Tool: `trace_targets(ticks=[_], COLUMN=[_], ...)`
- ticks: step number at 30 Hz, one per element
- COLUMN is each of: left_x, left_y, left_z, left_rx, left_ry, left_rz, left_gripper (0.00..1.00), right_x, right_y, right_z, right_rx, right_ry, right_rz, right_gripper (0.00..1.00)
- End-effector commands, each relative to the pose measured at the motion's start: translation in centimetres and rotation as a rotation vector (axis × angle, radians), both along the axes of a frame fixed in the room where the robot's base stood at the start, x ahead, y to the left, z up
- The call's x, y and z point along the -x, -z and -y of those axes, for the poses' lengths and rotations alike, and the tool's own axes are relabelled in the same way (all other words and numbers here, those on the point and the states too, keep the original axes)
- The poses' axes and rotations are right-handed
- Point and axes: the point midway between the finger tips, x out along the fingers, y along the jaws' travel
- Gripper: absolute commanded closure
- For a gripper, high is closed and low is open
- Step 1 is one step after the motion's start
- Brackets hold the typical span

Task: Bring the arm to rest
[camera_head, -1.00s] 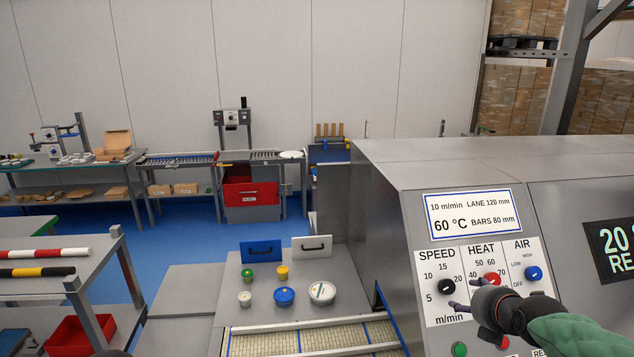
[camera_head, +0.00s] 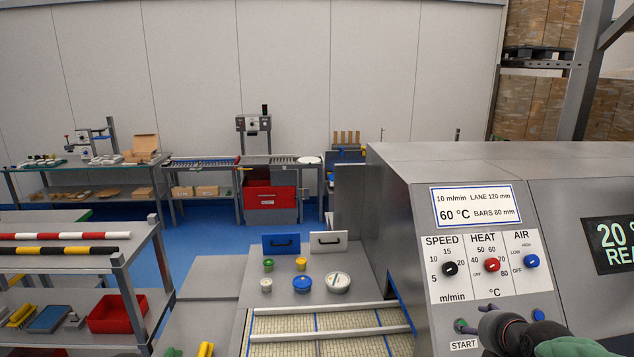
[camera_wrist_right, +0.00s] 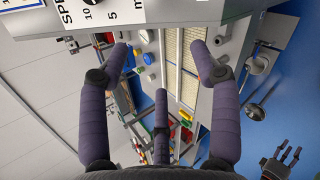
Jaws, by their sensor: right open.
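My right gripper (camera_head: 472,328) is in front of the sloped control panel, below the black speed knob (camera_head: 450,268) and beside the green button above the START label (camera_head: 464,344). In the right wrist view its purple-wrapped fingers (camera_wrist_right: 160,60) are spread apart with nothing between them. Whether a fingertip touches the panel cannot be told. The red heat knob (camera_head: 492,264) and blue air knob (camera_head: 532,261) stand clear of it. My left gripper (camera_wrist_right: 282,160) shows small and dark at the lower right of the right wrist view, fingers spread. It is not recognizable in the head view.
Several lidded tubs (camera_head: 302,285) stand on a grey table left of the machine, behind a slatted belt (camera_head: 330,325). A shelf rack (camera_head: 90,256) with striped bars and a red bin (camera_head: 117,312) stands at the left. Blue floor (camera_head: 205,240) lies beyond.

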Motion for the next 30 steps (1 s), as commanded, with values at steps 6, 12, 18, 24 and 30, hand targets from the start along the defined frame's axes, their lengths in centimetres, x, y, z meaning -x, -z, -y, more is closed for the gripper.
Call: trace_targets(ticks=[6, 12, 18, 24, 30], left_x=[0.1, 0.1, 0.1, 0.1, 0.1], left_y=[1.4, 3.0, 5.8, 8.6, 11.5], left_z=[0.0, 0.0, 0.0, 0.0, 0.0], left_rx=[0.000, 0.000, 0.000, 0.000, 0.000], left_ry=[0.000, 0.000, 0.000, 0.000, 0.000], left_rz=[-0.001, -0.001, -0.001, -0.001, -0.001], left_gripper=[0.60, 0.60, 0.60, 0.60, 0.60], right_x=[-0.7, -0.8, 0.4, 3.9, 9.6], right_y=[5.6, 13.1, 24.8, 36.6, 47.4], right_z=[-1.9, -4.6, -9.0, -13.8, -18.5], right_rx=[-0.149, -0.344, -0.633, -0.906, -1.112], right_ry=[0.071, 0.186, 0.412, 0.725, 1.111], right_rz=[-0.051, -0.131, -0.276, -0.444, -0.609], right_gripper=[0.37, 0.37, 0.37, 0.37, 0.37])
